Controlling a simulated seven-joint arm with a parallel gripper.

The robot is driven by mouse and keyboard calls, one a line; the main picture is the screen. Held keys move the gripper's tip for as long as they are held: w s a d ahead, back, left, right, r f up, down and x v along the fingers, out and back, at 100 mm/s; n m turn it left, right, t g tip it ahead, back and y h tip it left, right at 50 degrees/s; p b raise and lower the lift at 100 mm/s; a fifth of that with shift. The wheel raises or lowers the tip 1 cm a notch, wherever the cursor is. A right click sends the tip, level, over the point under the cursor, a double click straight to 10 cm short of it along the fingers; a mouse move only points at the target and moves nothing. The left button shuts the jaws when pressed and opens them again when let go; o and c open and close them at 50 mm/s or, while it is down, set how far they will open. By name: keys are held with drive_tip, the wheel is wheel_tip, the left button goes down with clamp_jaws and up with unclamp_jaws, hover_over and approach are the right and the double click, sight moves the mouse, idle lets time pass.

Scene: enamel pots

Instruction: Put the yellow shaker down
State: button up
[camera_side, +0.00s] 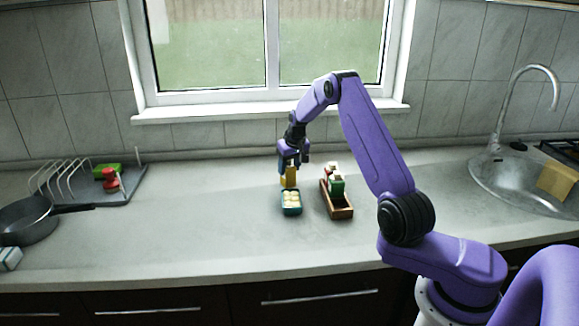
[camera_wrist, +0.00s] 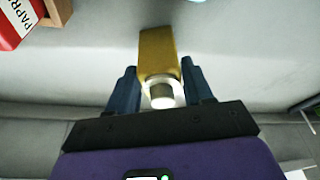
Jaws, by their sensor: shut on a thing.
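The yellow shaker (camera_wrist: 158,52) is between the two blue fingers of my gripper (camera_wrist: 160,85) in the wrist view, with its pale metallic cap toward the palm. In the side view the yellow shaker (camera_side: 291,175) shows below my gripper (camera_side: 291,160), upright. My gripper is shut on it. The shaker is at or just above the counter, behind the teal egg tray; I cannot tell whether its base touches the counter.
A teal tray (camera_side: 291,209) of pale eggs stands just in front. A wooden box (camera_side: 341,211) with red and green containers stands to the right. A dish rack (camera_side: 125,189) and a pan (camera_side: 28,222) are at the left, a sink (camera_side: 515,195) at the right. Counter between is clear.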

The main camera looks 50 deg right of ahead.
drive_tip(key=o, duration=0.9)
drive_tip(key=shift+f, duration=0.15)
